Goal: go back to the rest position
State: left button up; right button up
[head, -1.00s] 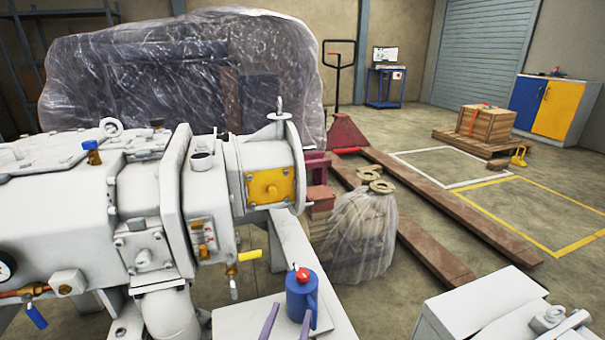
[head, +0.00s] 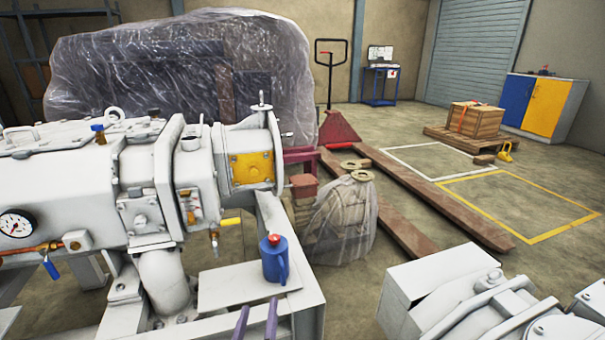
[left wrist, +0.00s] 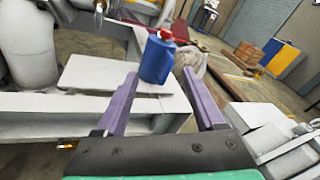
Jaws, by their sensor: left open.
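My left gripper (head: 256,308) shows at the bottom edge of the head view as two purple fingers, spread apart with nothing between them. In the left wrist view the left gripper (left wrist: 160,78) is also open. A blue can with a red cap (head: 274,262) stands upright on a white plate of the pump's frame. It lies just beyond the fingertips in the head view, apart from them. In the left wrist view the blue can (left wrist: 157,60) shows beyond the gap between the fingers. My right gripper is in neither view.
A large white vacuum pump (head: 75,185) fills the left. More white machinery (head: 470,310) stands at the lower right. Behind are a plastic-wrapped bag (head: 340,222), a red pallet jack (head: 338,128) and a wooden crate (head: 476,121). Floor inside the yellow outline is clear.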

pick_arm(q)
jog(key=s+a+f+n+g+y, duration=0.4)
jog(key=a+f+n+g, duration=0.35)
jog(key=a+n, duration=0.65)
jog(key=s+d+f+n+g+h+p, duration=0.2)
jog(key=s+f+n+g+h+p, duration=0.2)
jog(key=s+f+n+g+p, duration=0.75)
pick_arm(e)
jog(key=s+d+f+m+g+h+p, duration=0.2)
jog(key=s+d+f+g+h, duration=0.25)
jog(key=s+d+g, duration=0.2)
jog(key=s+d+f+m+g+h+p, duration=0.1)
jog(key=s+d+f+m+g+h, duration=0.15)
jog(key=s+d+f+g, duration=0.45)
pick_arm(q)
jog(key=s+a+f+n+t+p, duration=0.1)
jog(key=s+a+p, duration=0.1)
jog(key=s+p, duration=0.4)
jog(key=s+a+f+n+t+p, duration=0.2)
jog(key=s+p, duration=0.5)
jog(key=s, duration=0.6)
jog(key=shift+a+p, duration=0.3)
jog(key=shift+a, duration=0.05)
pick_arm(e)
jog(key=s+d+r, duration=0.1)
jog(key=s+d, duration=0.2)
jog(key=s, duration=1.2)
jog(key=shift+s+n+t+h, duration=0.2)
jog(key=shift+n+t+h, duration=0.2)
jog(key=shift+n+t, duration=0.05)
